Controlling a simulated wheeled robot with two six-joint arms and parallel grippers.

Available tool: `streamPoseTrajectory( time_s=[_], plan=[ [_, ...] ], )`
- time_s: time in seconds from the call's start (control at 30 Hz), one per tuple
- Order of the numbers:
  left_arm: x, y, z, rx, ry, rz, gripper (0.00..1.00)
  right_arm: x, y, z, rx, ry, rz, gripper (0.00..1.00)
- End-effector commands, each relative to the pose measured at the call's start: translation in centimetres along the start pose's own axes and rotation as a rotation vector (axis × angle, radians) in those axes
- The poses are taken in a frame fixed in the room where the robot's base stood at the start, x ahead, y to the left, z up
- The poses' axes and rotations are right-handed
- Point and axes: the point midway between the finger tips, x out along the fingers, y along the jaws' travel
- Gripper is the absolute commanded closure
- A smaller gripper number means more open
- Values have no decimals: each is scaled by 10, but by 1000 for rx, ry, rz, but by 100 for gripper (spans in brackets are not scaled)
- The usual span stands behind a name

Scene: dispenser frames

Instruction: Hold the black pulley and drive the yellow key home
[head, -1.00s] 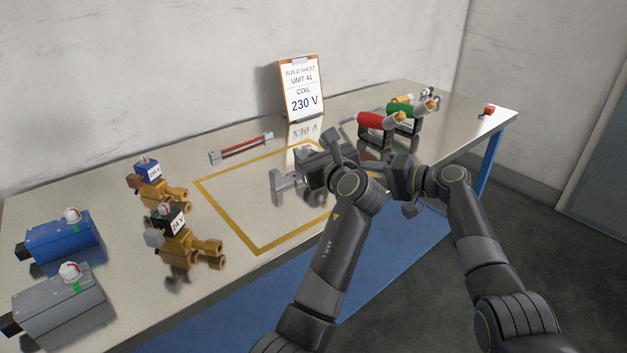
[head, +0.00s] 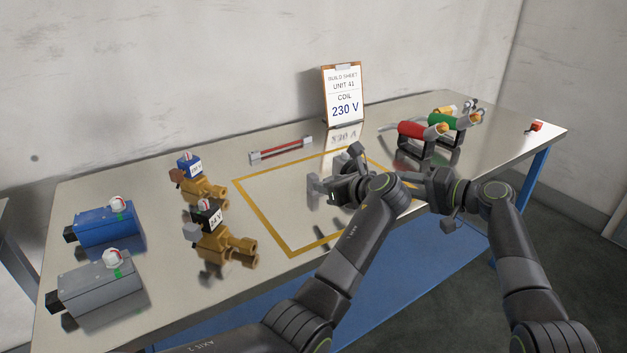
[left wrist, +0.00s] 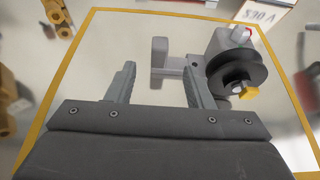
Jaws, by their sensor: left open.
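The black pulley (left wrist: 238,72) shows in the left wrist view, mounted on a light grey body with a grey bracket (left wrist: 160,62) to its left. The yellow key (left wrist: 246,90) sticks out near the pulley's hub on the near side; how deep it sits I cannot tell. My left gripper (left wrist: 160,85) is open and empty, its right finger just left of the pulley. In the head view my left gripper (head: 342,190) is over the yellow-outlined area and hides the pulley and key. My right gripper (head: 428,188) is to its right, its fingers unclear.
A build sheet (head: 342,94) reading 230 V stands at the back. Brass valves (head: 225,245) and blue (head: 108,226) and grey (head: 100,286) boxes are at the left. Red (head: 418,130) and green (head: 448,122) handled tools stand at the right. A red bar (head: 281,149) lies behind the outline.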

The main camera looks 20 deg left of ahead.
Motion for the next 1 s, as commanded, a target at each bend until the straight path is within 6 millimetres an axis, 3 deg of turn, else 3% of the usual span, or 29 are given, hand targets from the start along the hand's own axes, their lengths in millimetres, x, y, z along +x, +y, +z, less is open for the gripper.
streamPoseTrajectory(
  time_s=[0.2, 0.4, 0.63, 1.0],
  plan=[
    [46, 2, 1, 1, -1, 4, 53, 0, 0, 0, 0, 0, 0, 64],
    [77, 0, 1, 0, -1, 1, 53, 0, 0, 0, 0, 0, 0, 64],
    [95, 0, 1, 0, -1, 0, 53, 0, 0, 0, 0, 0, 0, 64],
    [98, 0, 0, -1, 0, -1, 53, 0, 0, 0, 0, 0, 0, 64]
  ],
)
